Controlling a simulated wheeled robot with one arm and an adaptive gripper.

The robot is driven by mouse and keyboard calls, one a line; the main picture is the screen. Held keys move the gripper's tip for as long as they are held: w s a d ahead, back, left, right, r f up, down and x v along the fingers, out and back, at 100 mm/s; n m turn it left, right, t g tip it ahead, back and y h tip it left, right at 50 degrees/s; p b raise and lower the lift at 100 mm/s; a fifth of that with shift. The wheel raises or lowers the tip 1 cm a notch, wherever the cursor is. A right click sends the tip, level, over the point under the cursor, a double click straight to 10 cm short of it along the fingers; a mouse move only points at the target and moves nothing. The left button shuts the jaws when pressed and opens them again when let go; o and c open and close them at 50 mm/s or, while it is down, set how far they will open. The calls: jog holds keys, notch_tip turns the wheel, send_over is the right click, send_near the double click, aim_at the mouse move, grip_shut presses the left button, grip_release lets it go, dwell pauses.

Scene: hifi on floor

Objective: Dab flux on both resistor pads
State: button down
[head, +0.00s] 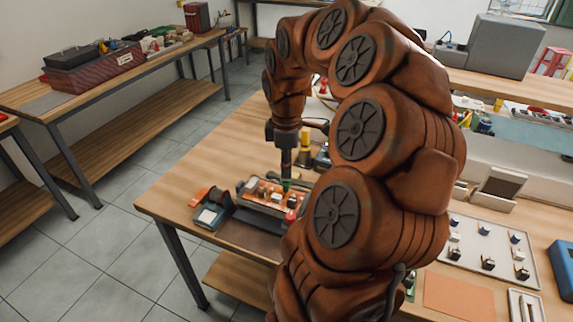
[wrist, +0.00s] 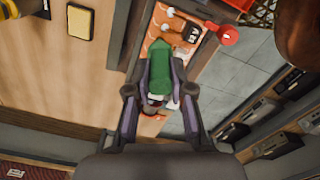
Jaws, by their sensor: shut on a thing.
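My gripper (head: 286,172) points down over the work area on the wooden bench in the head view. In the wrist view my gripper (wrist: 163,68) is shut on a green tool (wrist: 166,54), which seems to be the flux applicator. A bit of green (head: 286,185) shows below the gripper in the head view. An orange board (head: 262,199) with several small parts lies in a holder just below and left of the gripper; the orange board (wrist: 205,28) also shows beyond the fingers in the wrist view. The resistor pads are too small to make out. I cannot tell whether the tool's tip touches the board.
A small dark device with a pale screen (head: 209,217) stands left of the board. A yellow-topped item (head: 305,140) stands behind the gripper. At right are a white tray (head: 535,268) with several small parts and a flat orange mat (head: 458,297).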

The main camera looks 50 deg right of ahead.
jog(key=shift+f+b, duration=0.4)
jog(key=shift+f, duration=0.05)
dwell(1.8)
jog(key=shift+r+p, duration=0.8)
jog(key=shift+r, duration=1.5)
